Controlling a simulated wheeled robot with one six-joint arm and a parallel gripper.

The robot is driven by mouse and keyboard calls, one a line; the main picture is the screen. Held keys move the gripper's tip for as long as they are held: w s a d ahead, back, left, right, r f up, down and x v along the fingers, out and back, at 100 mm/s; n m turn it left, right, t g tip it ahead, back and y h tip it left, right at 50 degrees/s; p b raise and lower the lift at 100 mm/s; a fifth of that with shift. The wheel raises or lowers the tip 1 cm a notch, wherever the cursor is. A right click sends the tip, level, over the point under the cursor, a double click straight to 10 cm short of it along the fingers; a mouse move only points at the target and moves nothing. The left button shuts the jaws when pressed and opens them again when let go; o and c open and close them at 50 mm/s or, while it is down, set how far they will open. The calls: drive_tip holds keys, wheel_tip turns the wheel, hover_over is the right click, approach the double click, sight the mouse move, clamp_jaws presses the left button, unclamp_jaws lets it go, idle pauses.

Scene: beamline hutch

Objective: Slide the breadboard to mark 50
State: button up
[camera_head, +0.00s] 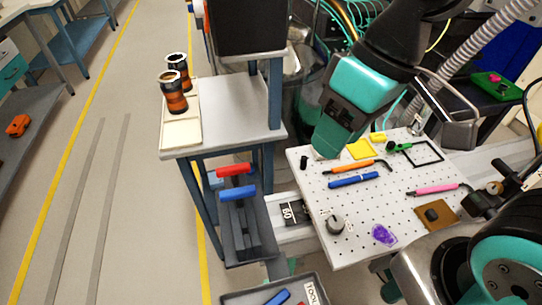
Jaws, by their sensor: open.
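The breadboard (355,215) is a pale perforated plate lying on a rail (292,228) at right of centre. A black label reading 60 (292,212) shows on the rail, just off the board's left edge. No mark 50 can be made out. My arm reaches down from the top right, and my gripper (324,147) is at its dark lower end, over the board's back left corner. The gripper is open; its fingers are hard to make out and hold nothing visible. I cannot tell whether it touches the board.
On the board lie an orange tool (352,168), a blue pen (353,180), a pink tool (437,190), a purple piece (383,235) and a brown plate (428,215). A side table (235,115) and red and blue handles (237,170) stand left.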

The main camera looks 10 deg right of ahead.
sight(305, 157)
drive_tip(key=w+d+f+m+h+b, duration=0.15)
drive_tip(key=w+f, duration=0.25)
drive_tip(key=w, duration=0.4)
drive_tip(key=w+d+f+m+h, duration=0.2)
drive_tip(key=w+f+m, duration=0.1)
drive_tip(key=w, duration=0.5)
drive_tip(key=shift+n, duration=0.25)
wheel_tip(305, 157, down, 16)
drive_tip(key=shift+f, duration=0.65)
clamp_jaws()
